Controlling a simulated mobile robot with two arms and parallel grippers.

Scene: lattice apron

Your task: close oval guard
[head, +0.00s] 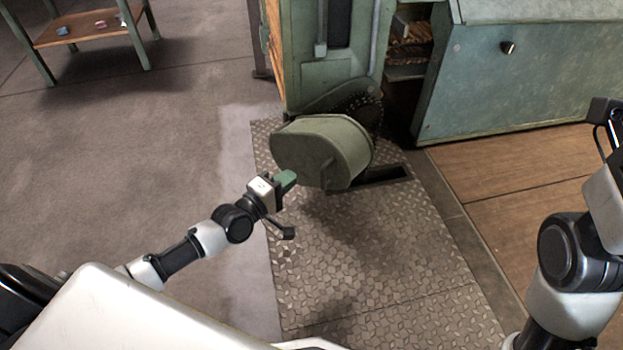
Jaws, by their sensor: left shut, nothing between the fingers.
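The oval guard (312,146) is a rounded green metal cover low on the green machine. It stands out from the machine, and a dark toothed wheel or chain (372,105) shows uncovered behind it. A small tab shows on its lower front. My left gripper (290,178) is shut and empty, with its green tips just left of the guard's lower left side. I cannot tell whether the tips touch it. My right arm (570,255) shows at the right edge, but its gripper is not in view. The guard's hinge is hidden.
A patterned metal floor plate (375,265) lies below the guard, with a dark slot (385,175) beside it. A green cabinet (530,80) with a black knob stands right. A low table (90,27) is far left. Grey floor on the left is clear.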

